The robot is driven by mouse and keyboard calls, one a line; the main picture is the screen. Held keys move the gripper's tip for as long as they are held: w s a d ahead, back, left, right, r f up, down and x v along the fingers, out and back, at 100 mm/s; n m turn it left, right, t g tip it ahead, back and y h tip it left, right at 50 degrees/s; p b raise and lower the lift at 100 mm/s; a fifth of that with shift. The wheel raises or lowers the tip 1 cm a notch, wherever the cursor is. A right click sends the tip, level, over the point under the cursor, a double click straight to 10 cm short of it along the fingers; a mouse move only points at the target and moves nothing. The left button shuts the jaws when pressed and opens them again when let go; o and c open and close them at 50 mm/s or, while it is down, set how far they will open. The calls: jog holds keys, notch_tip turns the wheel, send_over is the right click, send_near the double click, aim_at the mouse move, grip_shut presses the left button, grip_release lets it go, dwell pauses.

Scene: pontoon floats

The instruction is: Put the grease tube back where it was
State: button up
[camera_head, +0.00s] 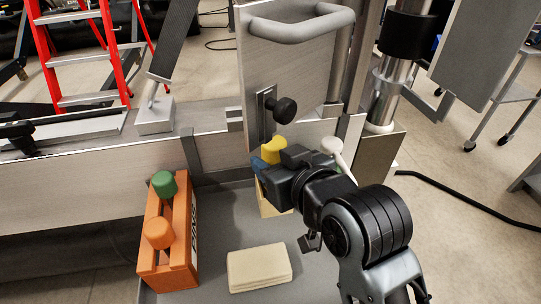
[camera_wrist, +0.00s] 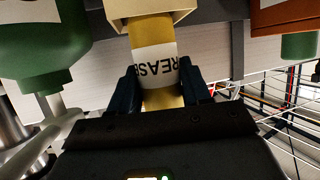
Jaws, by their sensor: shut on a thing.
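The grease tube (camera_wrist: 155,65) is yellow with a white label on which part of the word "GREASE" shows. My gripper (camera_wrist: 165,85) is shut on it, with one dark finger on each side of the label. In the head view the tube's yellow top (camera_head: 273,148) shows just above my gripper (camera_head: 268,172). A cream block (camera_head: 268,208) shows below my gripper, and a cream piece (camera_wrist: 130,8) meets the end of the tube in the wrist view. I cannot tell whether the tube sits inside it. My gripper hides the tube's middle in the head view.
An orange rack (camera_head: 152,215) with green (camera_head: 164,183) and orange (camera_head: 158,232) capped items stands left in the grey tray (camera_head: 210,250). A cream stack (camera_head: 258,268) lies in front. A panel with a handle (camera_head: 300,28) rises behind.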

jog(key=shift+f+b, duration=1.4)
jog(key=shift+b, duration=0.1)
jog(key=shift+f, duration=0.1)
jog(key=o, duration=0.9)
jog(key=shift+s, duration=0.1)
jog(key=v, duration=1.2)
